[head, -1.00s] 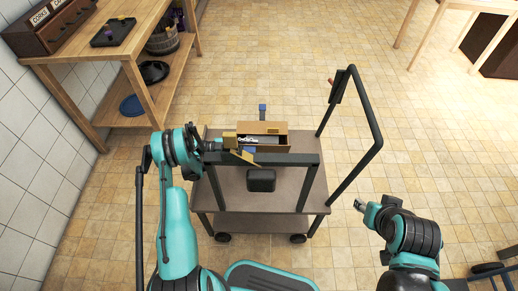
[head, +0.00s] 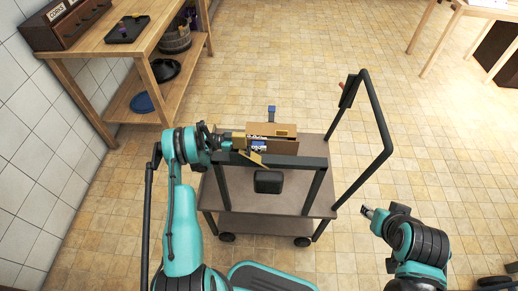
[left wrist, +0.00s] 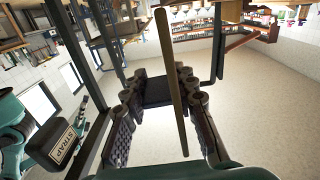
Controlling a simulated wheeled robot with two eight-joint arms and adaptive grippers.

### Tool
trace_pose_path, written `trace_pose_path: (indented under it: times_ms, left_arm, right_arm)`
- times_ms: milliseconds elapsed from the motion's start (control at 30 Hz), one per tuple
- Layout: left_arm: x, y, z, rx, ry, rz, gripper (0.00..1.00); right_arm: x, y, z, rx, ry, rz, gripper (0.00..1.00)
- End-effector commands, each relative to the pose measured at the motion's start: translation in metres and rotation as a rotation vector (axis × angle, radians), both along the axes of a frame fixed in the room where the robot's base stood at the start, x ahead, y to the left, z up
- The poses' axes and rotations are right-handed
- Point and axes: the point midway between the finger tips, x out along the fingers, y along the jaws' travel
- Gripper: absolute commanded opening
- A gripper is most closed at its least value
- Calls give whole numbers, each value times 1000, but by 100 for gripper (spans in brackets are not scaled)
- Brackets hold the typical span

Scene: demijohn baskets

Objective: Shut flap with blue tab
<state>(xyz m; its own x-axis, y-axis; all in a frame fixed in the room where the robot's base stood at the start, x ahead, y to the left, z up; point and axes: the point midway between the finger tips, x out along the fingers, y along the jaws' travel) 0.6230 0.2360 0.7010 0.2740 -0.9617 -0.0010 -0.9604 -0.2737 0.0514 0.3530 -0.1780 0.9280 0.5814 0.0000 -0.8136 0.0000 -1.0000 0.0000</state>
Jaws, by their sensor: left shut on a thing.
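A small brown box (head: 285,130) stands on the cart. A blue tab (head: 272,110) sticks out past its far side, and more blue and white shows inside its opening. My left gripper (head: 246,148) is at the box's left side, shut on a thin brown flap; a brown edge (left wrist: 172,80) runs between its fingers in the left wrist view. In the head view the fingers hide where this flap meets the box. I cannot tell whether it is the blue-tabbed one. My right gripper (head: 367,211) hangs right of the cart, away from the box; its jaws are too small to read.
The dark cart (head: 240,190) has a tall handle frame (head: 378,110) at right and a bar along the near side. A black block (head: 268,182) is at this bar; a block labelled STRAP shows in the left wrist view (left wrist: 62,143). A wooden table (head: 165,45) stands at left.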

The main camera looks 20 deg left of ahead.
Motion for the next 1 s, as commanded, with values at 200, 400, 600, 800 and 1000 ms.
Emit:
trace_pose_path:
  times_ms: [200, 400, 600, 800, 1000]
  left_arm:
    - [6, 1, 2, -25, 95, 1, 0]
    - [6, 2, 2, -25, 94, 2, 0]
    - [6, 2, 2, -24, 93, 2, 46]
    - [6, 2, 3, -24, 93, 2, 46]
    - [6, 2, 24, -24, 93, 2, 46]
  right_arm:
    - [0, 0, 0, 0, 0, 0, 40]
    - [0, 0, 0, 0, 0, 0, 40]
    - [0, 0, 0, 0, 0, 0, 40]
    - [0, 0, 0, 0, 0, 0, 40]
    - [0, 0, 0, 0, 0, 0, 40]
